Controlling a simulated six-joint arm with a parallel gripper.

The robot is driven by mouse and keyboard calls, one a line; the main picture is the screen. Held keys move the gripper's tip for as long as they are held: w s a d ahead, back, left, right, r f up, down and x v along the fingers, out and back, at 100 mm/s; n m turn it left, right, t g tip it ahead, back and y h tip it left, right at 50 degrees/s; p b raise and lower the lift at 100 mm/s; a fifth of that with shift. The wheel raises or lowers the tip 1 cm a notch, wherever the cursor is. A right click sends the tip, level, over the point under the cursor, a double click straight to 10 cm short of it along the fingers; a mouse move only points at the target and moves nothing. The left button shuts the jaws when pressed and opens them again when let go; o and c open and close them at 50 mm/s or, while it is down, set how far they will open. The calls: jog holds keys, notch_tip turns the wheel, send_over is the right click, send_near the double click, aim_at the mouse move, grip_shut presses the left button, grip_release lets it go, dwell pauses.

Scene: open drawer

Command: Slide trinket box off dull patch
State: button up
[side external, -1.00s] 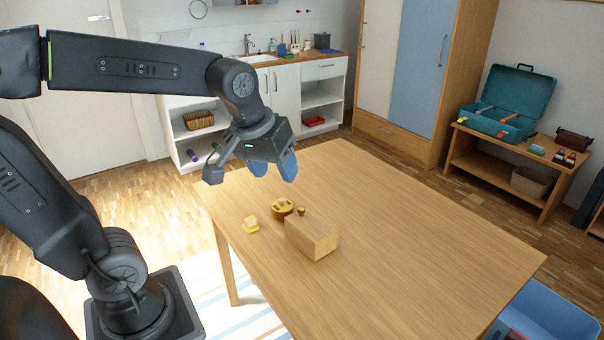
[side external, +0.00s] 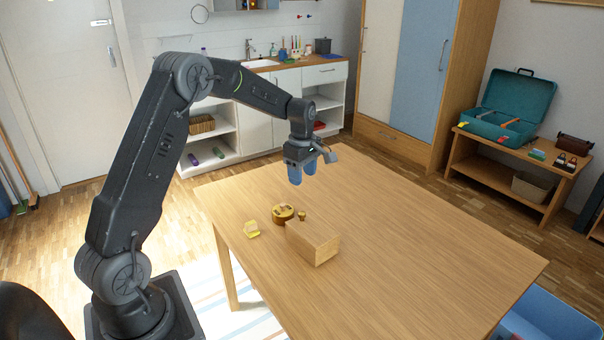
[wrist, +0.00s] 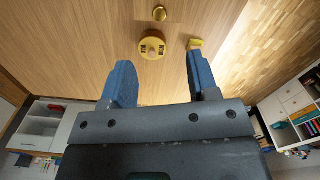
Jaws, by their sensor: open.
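A round, low, brass-coloured box (side external: 283,212) with darker marks on top stands on the wooden table; I take it as the trinket box. It also shows in the wrist view (wrist: 152,46), just beyond my fingertips. A plain wooden block or case (side external: 318,242) sits in front. My gripper (side external: 303,179) is open and empty above the table, behind and above the round box; its blue fingers (wrist: 159,58) are spread. I cannot make out a dull patch.
The table (side external: 420,235) is bare to the right of the wooden case. A blue bin (side external: 548,312) stands on the floor at the lower right. A low bench with a teal toolbox (side external: 510,105) stands at the right, well away.

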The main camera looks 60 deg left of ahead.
aim_at(302, 213)
jog(key=shift+a+f, duration=0.2)
notch_tip(302, 213, down, 14)
jog(key=shift+r, duration=0.1)
dwell(0.7)
grip_shut()
dwell(0.5)
